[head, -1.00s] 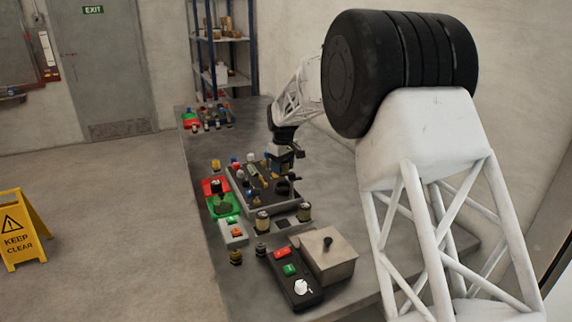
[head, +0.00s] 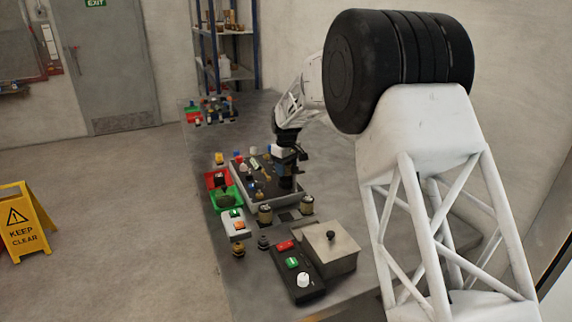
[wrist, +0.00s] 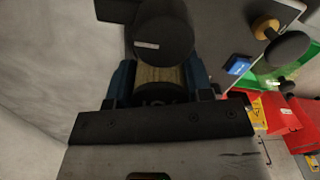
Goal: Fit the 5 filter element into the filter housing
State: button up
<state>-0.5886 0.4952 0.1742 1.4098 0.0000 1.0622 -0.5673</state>
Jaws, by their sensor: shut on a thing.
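My gripper (wrist: 160,80) has its blue fingers shut on both sides of the tan filter element (wrist: 160,75) in the wrist view. A dark cylinder (wrist: 163,32) with a pale label lines up with the element's far end. I cannot tell whether this is the element's cap or the filter housing. In the head view my gripper (head: 287,168) is over the right side of the grey tray (head: 276,200). A dark upright shape (head: 286,183) shows just under it, probably the housing. The contact between element and housing is hidden.
A switch box (head: 294,270) and a lidded metal box (head: 330,248) stand in front. Bench to the right is clear.

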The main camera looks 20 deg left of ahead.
jog(key=shift+f, duration=0.4)
jog(key=shift+f, duration=1)
dwell(2.4)
jog(key=o, duration=1.3)
jog(key=shift+f, duration=0.1)
jog(key=shift+r, duration=0.2)
jog(key=shift+r, duration=3.4)
jog(key=shift+d, duration=0.1)
